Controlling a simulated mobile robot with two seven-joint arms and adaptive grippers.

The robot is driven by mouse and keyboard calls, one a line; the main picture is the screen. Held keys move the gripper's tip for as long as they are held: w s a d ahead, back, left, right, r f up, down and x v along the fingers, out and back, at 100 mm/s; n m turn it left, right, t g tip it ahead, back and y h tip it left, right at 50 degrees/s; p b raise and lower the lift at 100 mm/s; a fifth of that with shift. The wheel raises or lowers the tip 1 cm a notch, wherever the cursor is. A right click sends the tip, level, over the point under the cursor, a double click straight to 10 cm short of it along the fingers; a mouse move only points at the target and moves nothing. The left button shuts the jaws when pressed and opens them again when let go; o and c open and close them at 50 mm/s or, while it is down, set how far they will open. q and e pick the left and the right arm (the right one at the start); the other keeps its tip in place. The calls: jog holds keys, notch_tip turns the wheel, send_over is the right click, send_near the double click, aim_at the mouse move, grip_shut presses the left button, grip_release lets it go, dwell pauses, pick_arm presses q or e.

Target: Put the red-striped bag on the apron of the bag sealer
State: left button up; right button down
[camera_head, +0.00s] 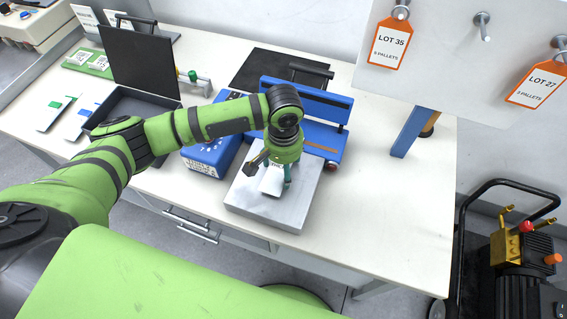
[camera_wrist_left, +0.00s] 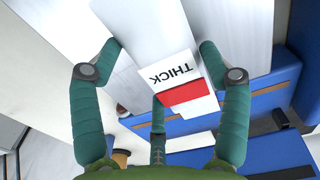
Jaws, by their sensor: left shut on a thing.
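My left gripper (camera_head: 276,178) is over the grey metal apron (camera_head: 296,213) in front of the blue bag sealer (camera_head: 325,108). It is shut on the red-striped bag, a pale bag (camera_head: 271,182) that hangs below the fingers in the head view. In the left wrist view the bag (camera_wrist_left: 185,95) shows a white label reading THICK and a red band, between the teal fingers of the gripper (camera_wrist_left: 158,62). I cannot tell whether the bag touches the apron. My gripper hides part of the sealer's front. My right gripper is not in view.
A blue control box (camera_head: 206,157) stands left of the apron. A dark open tray (camera_head: 120,103) with a raised lid is further left. A wall panel with orange lot tags (camera_head: 390,44) is at the right. The right part of the white table (camera_head: 400,215) is clear.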

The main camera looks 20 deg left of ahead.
pick_arm(q)
jog(key=shift+f, duration=0.1)
jog(key=o, duration=1.3)
jog(key=shift+c, duration=0.2)
notch_tip(320, 180, up, 12)
jog(key=b, duration=0.1)
jog(key=shift+r+b, duration=0.2)
jog(key=shift+b, duration=0.1)
